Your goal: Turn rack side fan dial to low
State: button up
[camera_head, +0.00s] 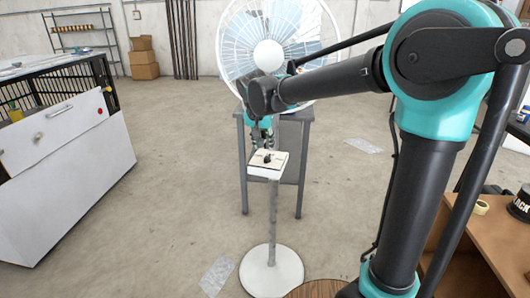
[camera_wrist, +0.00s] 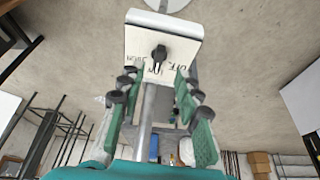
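The fan dial is a small dark knob (camera_wrist: 159,54) on a pale panel (camera_wrist: 140,42) with dark lettering around it. The lettering looks like OFF on one side, but the rest is too small to read surely. In the head view the panel (camera_head: 282,170) tops a thin white stand, with the dark knob (camera_head: 267,158) on it. The large white fan (camera_head: 268,52) stands behind. My gripper (camera_wrist: 158,82) is open, its two green fingers apart and empty, just short of the knob. In the head view my gripper (camera_head: 264,143) is right behind and above the panel.
A grey table (camera_head: 300,160) stands behind the panel's stand, whose round white base (camera_head: 271,272) is on the floor. A white cabinet (camera_head: 70,170) is at left and a brown wooden desk (camera_head: 500,230) at right. Open concrete floor lies between them.

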jog(key=shift+v, duration=2.1)
jog(key=shift+d, duration=0.1)
jog(key=s+d+f, duration=0.3)
jog(key=d+f, duration=0.2)
jog(key=d, duration=0.3)
jog(key=s+d+f, duration=0.3)
jog(key=d+f, duration=0.1)
jog(key=d, duration=0.3)
jog(key=s+d+f+n+y, duration=0.1)
jog(key=s+d+f+n, duration=0.1)
jog(key=s+d+f, duration=1)
jog(key=s, duration=0.3)
jog(key=shift+s+f, duration=0.15)
jog(key=shift+f, duration=0.25)
jog(key=shift+d, duration=0.2)
